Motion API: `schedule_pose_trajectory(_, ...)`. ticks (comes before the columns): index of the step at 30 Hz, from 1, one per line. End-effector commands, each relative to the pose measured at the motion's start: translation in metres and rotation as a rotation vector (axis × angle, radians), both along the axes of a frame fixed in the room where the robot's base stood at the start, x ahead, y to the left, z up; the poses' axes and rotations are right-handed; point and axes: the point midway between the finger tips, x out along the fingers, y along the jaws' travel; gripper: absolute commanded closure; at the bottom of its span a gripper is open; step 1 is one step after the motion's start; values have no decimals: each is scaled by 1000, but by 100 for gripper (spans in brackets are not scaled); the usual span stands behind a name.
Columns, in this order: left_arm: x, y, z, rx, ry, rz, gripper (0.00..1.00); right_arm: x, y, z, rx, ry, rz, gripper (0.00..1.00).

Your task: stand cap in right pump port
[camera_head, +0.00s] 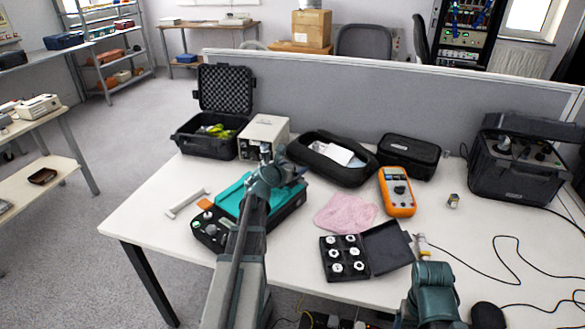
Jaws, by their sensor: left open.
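A teal and black instrument (287,209), probably the pump, lies on the white table left of centre. My left arm crosses in front of it and hides its middle, and I cannot make out its ports. My left gripper (265,152) is small and dark here, open, above the back of the instrument and in front of a beige box. An open black case (328,278) holds several white round pieces; I cannot tell whether one is the cap. A small metallic piece (453,201) stands at the right.
The beige box (264,137) and an open black case (203,138) stand behind the instrument. A pink cloth (346,213), an orange multimeter (397,191) and black pouches (408,156) lie right of it. Cables cross the table's right side. A grey partition (395,95) closes the back.

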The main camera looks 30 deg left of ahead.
Motion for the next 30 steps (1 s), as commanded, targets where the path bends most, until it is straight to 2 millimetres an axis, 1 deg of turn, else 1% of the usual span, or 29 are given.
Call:
schedule_pose_trajectory(5,-2,0,1,0,0,0,13,0,0,1,0,0,0,18)
schedule_pose_trajectory(8,-12,-2,6,0,0,0,13,0,0,6,0,0,0,18)
schedule_pose_trajectory(11,-29,-4,14,-1,0,1,13,0,0,14,0,0,0,18)
schedule_pose_trajectory(18,-79,-7,35,0,0,2,13,0,0,35,0,0,0,18)
schedule_pose_trajectory(21,-96,-8,42,0,0,2,13,0,0,42,0,0,0,18)
schedule_pose_trajectory(25,-113,-9,48,-1,0,2,13,0,0,48,0,0,0,18)
schedule_pose_trajectory(30,-125,-10,52,0,0,1,13,0,0,52,0,0,0,18)
